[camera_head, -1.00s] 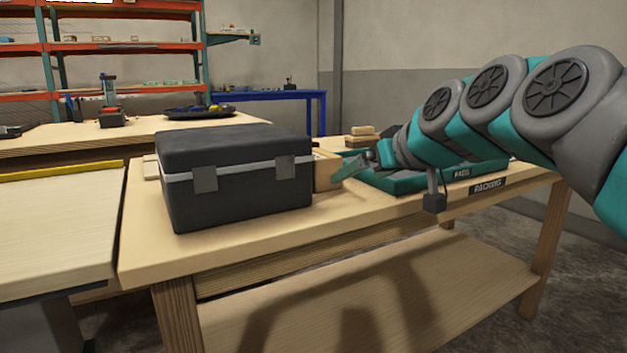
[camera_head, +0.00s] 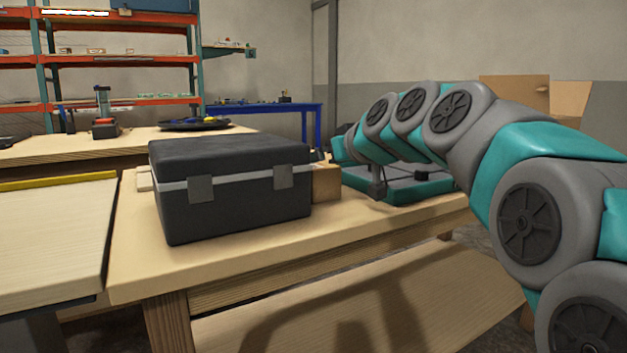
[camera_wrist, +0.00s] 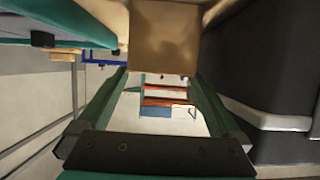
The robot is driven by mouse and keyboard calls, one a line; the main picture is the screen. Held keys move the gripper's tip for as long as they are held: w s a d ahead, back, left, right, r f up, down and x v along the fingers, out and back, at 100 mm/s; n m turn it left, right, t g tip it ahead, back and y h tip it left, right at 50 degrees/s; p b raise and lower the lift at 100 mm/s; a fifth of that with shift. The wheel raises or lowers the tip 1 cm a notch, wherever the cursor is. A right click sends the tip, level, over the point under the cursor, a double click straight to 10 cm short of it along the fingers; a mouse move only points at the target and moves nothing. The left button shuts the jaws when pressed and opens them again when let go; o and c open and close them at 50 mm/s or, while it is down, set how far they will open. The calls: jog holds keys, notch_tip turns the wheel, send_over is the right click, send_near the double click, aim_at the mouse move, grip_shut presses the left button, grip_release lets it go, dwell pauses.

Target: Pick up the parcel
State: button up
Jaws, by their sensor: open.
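A small tan box, which looks like the parcel (camera_head: 326,183), stands on the wooden bench just right of the black case, partly hidden by it. In the wrist view, which looks upside down, the tan box (camera_wrist: 165,38) is at the top middle, beyond the fingertips. My gripper (camera_wrist: 160,74) is open, its two green fingers apart with nothing visible between them. The black case is close on the right of the fingers there. In the head view my gripper is mostly hidden behind the wrist, close to the tan box. I cannot tell whether they touch.
The black case (camera_head: 235,205) fills the left part of the wooden bench (camera_head: 250,252). A teal tray (camera_head: 420,190) lies right of the tan box, under my arm. Cardboard boxes (camera_head: 515,95) stand at the back right. The bench front is clear.

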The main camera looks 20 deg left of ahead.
aim_at(318, 164)
jog(key=x, duration=0.4)
jog(key=shift+w+a+f, duration=0.1)
jog(key=shift+a+f, duration=0.05)
jog(key=shift+f, duration=0.1)
